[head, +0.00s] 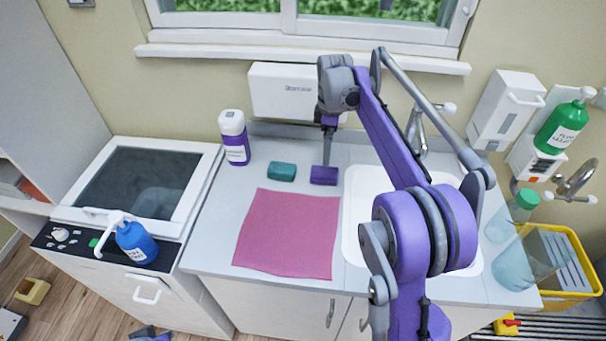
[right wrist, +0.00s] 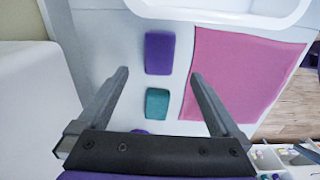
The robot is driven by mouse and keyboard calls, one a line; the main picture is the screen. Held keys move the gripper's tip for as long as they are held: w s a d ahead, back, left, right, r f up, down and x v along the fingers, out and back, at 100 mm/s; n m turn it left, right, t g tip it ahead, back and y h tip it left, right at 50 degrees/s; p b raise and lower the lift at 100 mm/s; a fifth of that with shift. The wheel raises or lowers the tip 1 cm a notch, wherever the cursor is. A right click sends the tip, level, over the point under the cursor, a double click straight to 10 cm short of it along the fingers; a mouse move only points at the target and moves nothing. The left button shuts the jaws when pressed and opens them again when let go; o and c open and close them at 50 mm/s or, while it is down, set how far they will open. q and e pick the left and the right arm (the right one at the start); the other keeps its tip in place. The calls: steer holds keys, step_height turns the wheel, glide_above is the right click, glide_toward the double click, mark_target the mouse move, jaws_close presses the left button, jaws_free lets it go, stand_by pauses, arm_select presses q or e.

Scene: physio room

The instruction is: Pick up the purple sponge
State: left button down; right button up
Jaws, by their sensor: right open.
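The gap between fingertips and sponge is hard to judge. A grey and purple piece at the bottom edge of the head view may be part of my left gripper; its jaws cannot be made out.
A teal sponge (head: 281,171) lies left of the purple one, apart from it. The pink cloth (head: 288,234) lies in front and the white sink (head: 352,215) is to the right. A white bottle with a purple label (head: 234,137) stands at the back left. A wall-mounted white dispenser (head: 283,92) is behind.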

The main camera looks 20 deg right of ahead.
glide_above(325, 171)
step_height(325, 171, down, 5)
steer(key=shift+w+a, duration=0.1)
steer(key=shift+w, duration=0.05)
steer(key=shift+f, duration=3)
steer(key=shift+s, duration=0.2)
steer(key=c, duration=1.4)
step_height(325, 171, up, 10)
steer(key=shift+r, duration=0.1)
